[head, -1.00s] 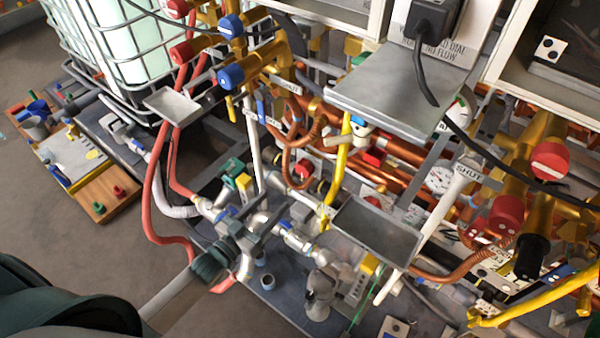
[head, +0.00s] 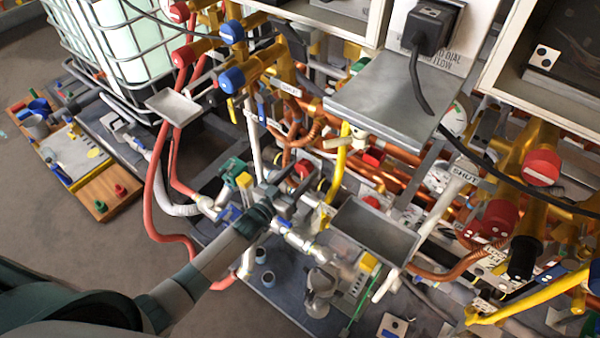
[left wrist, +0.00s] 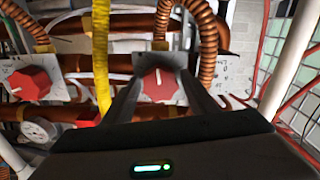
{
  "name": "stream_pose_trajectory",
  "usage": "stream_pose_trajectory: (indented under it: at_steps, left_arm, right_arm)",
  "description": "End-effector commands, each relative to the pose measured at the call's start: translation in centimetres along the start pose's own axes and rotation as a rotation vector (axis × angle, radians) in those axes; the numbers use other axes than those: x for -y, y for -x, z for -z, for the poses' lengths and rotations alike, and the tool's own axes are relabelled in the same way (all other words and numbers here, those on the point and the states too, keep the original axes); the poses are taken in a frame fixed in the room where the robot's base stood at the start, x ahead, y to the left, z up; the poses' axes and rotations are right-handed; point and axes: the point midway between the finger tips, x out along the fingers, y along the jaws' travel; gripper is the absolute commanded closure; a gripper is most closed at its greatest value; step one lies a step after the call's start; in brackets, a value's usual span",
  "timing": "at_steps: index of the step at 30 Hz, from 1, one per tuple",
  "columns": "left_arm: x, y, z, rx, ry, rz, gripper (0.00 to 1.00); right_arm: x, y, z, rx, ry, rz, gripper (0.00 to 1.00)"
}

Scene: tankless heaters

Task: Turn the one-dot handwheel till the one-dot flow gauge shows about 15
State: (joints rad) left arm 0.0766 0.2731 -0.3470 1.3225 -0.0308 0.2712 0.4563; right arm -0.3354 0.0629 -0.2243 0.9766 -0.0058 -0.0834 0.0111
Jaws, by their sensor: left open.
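My left gripper (head: 292,196) reaches in among the pipes, and in the left wrist view its open fingers (left wrist: 161,76) point at a red handwheel (left wrist: 160,86) with a white line. This handwheel shows between the fingers; I cannot tell whether they touch it. In the head view a red handwheel (head: 304,170) shows just beyond the gripper. A second red handwheel (left wrist: 30,82) is on a pale plate at left in the wrist view. Dots on the plates are too small to read. A round gauge (left wrist: 38,132) is at lower left, and one (head: 438,178) shows in the head view; their readings are not legible.
A yellow pipe (left wrist: 102,50) and corrugated copper hoses (left wrist: 207,30) run close beside the fingers. A grey tray (head: 375,230) and a metal shelf (head: 385,90) stand to the right in the head view. White and red pipes crowd the left.

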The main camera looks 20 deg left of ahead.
Motion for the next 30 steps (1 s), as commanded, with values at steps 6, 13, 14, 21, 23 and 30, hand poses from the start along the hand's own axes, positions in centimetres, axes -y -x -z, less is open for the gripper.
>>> stream_pose_trajectory:
  at_steps: [6,13,14,21,23,30]
  left_arm:
    - [0.0,-0.1,0.0,0.000,0.000,0.000,0.48]
    - [0.0,-0.1,0.0,0.000,0.000,0.000,0.78]
    - [0.0,-0.1,0.0,0.000,0.000,0.000,0.78]
    - [0.0,-0.1,0.0,0.000,-0.011,0.000,0.78]
    - [0.0,-0.1,0.0,0.000,-0.022,0.000,0.78]
    - [0.0,-0.1,-0.1,0.000,-0.113,-0.001,0.78]
  right_arm:
    - [-0.1,0.0,0.0,0.001,0.001,-0.001,0.69]
    - [-0.1,0.0,0.3,-0.004,0.001,0.000,0.69]
    - [-0.1,0.0,0.3,-0.005,0.001,0.000,0.69]
    - [0.0,-0.1,0.5,-0.008,0.001,0.000,0.69]
    - [0.0,-0.1,0.5,-0.008,0.001,0.000,0.69]
    - [0.1,-0.2,1.0,-0.020,0.001,0.001,0.69]
